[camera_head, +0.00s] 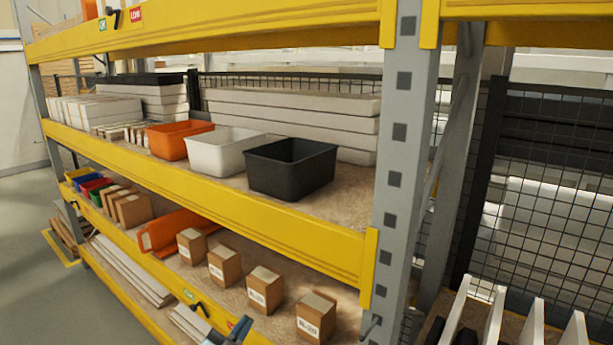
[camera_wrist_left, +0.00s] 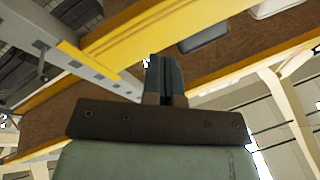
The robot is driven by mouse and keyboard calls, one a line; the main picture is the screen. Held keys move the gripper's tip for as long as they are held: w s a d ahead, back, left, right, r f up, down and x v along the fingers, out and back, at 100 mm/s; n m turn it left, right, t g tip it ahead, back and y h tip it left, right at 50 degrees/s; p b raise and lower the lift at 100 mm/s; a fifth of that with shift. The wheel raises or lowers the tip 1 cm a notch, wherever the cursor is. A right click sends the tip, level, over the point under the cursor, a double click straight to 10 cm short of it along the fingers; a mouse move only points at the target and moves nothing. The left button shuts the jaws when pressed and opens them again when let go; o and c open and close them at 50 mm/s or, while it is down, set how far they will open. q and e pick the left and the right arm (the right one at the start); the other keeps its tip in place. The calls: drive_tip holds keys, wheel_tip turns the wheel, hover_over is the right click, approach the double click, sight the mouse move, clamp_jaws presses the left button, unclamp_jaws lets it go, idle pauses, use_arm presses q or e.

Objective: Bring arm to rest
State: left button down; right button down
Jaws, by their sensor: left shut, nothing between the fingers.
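My left gripper (camera_head: 240,328) shows at the bottom edge of the head view, in front of the lower shelf and to the left of the nearest cardboard box. Most of its arm is out of the picture. In the left wrist view my left gripper (camera_wrist_left: 167,62) has its two dark fingers together, with nothing between them. Behind them are a yellow beam (camera_wrist_left: 120,33) and the brown underside of a shelf. My right gripper does not show in either view.
A rack with yellow beams (camera_head: 215,205) and a grey upright (camera_head: 395,170) fills the head view. Orange, white and black bins (camera_head: 290,170) stand on the middle shelf. Several cardboard boxes (camera_head: 316,316) stand on the lower shelf. Open floor (camera_head: 30,270) lies at the left.

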use_arm(q)
drive_tip(key=s+a+f+n+g+y+p, duration=0.1)
drive_tip(key=s+a+f+n+g+y, duration=0.2)
drive_tip(key=s+f, duration=0.8)
drive_tip(key=s+a+f+n+g+y+p, duration=0.1)
drive_tip(key=s+a+f+n+g+y, duration=0.2)
drive_tip(key=s+f, duration=0.9)
drive_tip(key=s+a+n+g, duration=0.1)
drive_tip(key=s+n+g, duration=0.1)
drive_tip(key=s, duration=0.1)
drive_tip(key=shift+s+f+n, duration=0.25)
drive_tip(key=shift+f+n, duration=0.05)
drive_tip(key=shift+n, duration=0.1)
drive_tip(key=shift+w+a, duration=0.1)
